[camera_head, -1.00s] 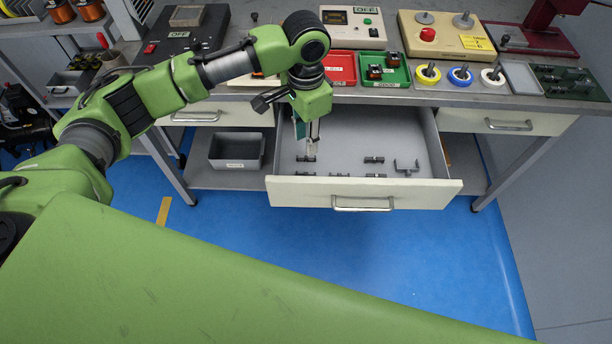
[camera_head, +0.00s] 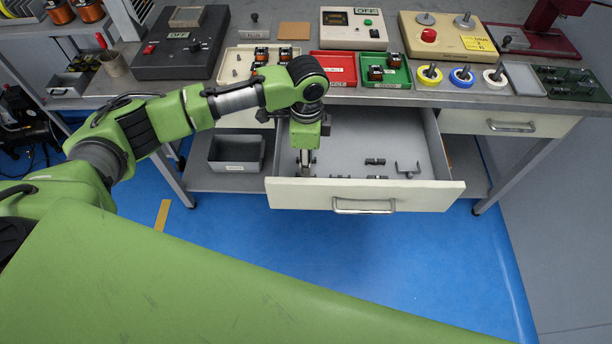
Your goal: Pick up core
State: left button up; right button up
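Several small dark cores lie on the floor of the open grey drawer (camera_head: 350,135). One core (camera_head: 375,161) is right of the middle, another core (camera_head: 376,177) is nearer the front panel, and a third (camera_head: 339,176) is partly in view by the front panel. My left gripper (camera_head: 306,168) points down inside the drawer at its left side, low near the floor. It covers the spot where cores lie, so I cannot tell whether its fingers are open or closed on one. My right gripper is not in view.
A U-shaped bracket (camera_head: 407,168) lies in the drawer's right part. The drawer's front panel (camera_head: 310,195) and side walls surround the gripper. Above is the bench with a red tray (camera_head: 338,82), a green tray (camera_head: 395,78) and a cream tray (camera_head: 236,59).

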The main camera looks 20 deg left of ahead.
pick_arm(q)
jog(key=shift+a+f, duration=0.1)
jog(key=shift+f, duration=2.6)
grip_shut()
